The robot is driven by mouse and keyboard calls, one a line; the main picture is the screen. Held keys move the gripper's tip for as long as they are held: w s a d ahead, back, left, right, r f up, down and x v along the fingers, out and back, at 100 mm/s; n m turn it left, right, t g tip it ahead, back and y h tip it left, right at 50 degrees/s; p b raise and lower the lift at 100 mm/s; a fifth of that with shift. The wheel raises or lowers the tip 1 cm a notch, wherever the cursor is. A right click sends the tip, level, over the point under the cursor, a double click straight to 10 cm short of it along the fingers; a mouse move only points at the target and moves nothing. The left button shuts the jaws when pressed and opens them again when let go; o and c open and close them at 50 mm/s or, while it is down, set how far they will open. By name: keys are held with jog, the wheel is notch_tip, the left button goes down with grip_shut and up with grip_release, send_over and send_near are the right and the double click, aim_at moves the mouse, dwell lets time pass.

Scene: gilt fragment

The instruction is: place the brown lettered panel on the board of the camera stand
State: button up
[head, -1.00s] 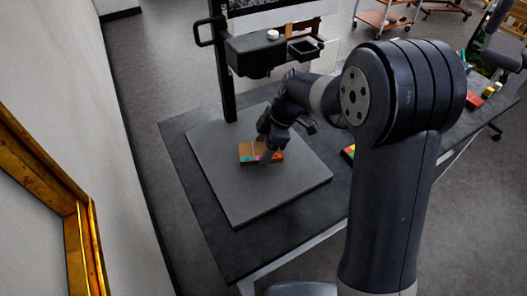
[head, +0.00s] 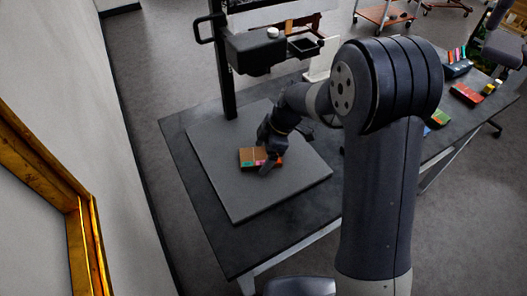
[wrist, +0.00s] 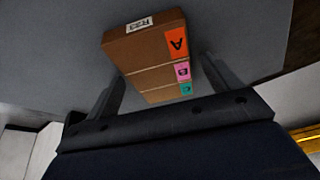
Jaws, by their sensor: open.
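The brown lettered panel (head: 250,153) lies on the grey board (head: 240,203) of the camera stand, near the board's middle. In the wrist view the panel (wrist: 146,52) shows a white tag reading "R23" and orange, pink and green lettered labels. My gripper (head: 270,168) is low over the board at the panel's right part and hides some of it. In the wrist view my gripper (wrist: 164,72) is open, with a finger on either side of the panel's near end. I cannot tell whether either finger touches it.
The stand's black column (head: 222,65) rises behind the board, with the camera head (head: 256,52) overhanging it. A gilt frame (head: 45,160) is on the wall at left. Several coloured pieces, including a red one (head: 466,94), lie on the table at right. The board's front is clear.

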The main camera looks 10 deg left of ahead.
aim_at(256, 156)
jog(key=shift+r, duration=0.15)
jog(key=v, duration=1.2)
jog(key=shift+b, duration=0.35)
jog(key=x, duration=1.2)
jog(key=shift+f, duration=0.4)
notch_tip(256, 156, up, 3)
jog(key=shift+f, duration=0.1)
jog(key=shift+r, duration=0.7)
jog(key=shift+f, duration=0.1)
